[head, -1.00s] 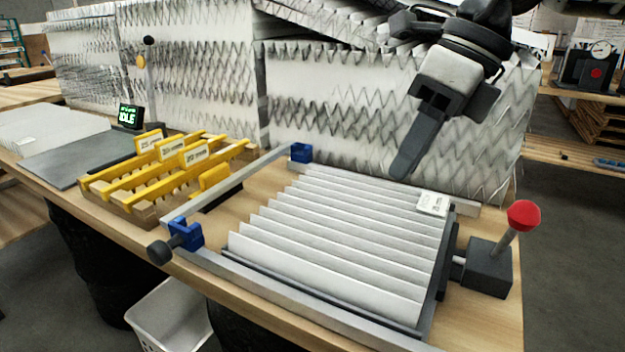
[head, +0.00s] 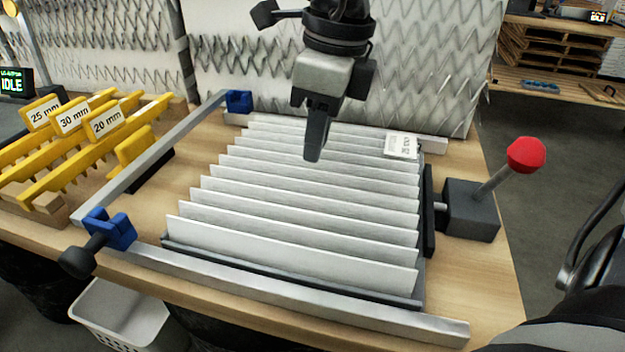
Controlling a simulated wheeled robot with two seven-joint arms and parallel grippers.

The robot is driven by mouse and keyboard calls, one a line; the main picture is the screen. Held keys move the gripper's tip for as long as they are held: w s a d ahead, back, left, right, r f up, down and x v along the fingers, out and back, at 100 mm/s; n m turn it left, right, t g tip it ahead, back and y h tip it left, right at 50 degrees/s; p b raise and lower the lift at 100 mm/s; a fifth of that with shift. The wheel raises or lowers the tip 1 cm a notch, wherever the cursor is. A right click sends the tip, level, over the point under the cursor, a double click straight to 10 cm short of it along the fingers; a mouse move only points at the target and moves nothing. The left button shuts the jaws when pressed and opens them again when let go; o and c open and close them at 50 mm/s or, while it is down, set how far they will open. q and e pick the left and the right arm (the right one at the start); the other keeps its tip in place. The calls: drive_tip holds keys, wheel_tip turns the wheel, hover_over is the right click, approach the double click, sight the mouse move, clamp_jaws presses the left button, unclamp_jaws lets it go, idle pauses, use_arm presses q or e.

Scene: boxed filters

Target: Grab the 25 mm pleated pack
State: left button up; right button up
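A white pleated pack (head: 300,205) lies on the wooden bench with its pleats standing up in rows. A small white label (head: 402,145) sits at its far right corner; its print is too small to read surely. My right gripper (head: 314,150) points down over the far half of the pack, with nothing seen in it. Its fingers overlap in this view, so their gap is hidden, and I cannot tell whether the tip touches the pleats. My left gripper is out of view.
A metal frame (head: 290,291) with blue corner clamps (head: 108,230) borders the pack. A block with a red-knobbed lever (head: 526,155) stands at the right. Yellow combs (head: 75,150) marked 25, 30 and 20 mm are at left. Pleated media stands behind. A white bin (head: 120,315) is below.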

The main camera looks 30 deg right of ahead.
sight(313, 170)
drive_tip(key=f, duration=0.5)
drive_tip(key=shift+w, duration=0.35)
clamp_jaws()
drive_tip(key=shift+r, duration=0.1)
drive_tip(key=shift+r, duration=0.1)
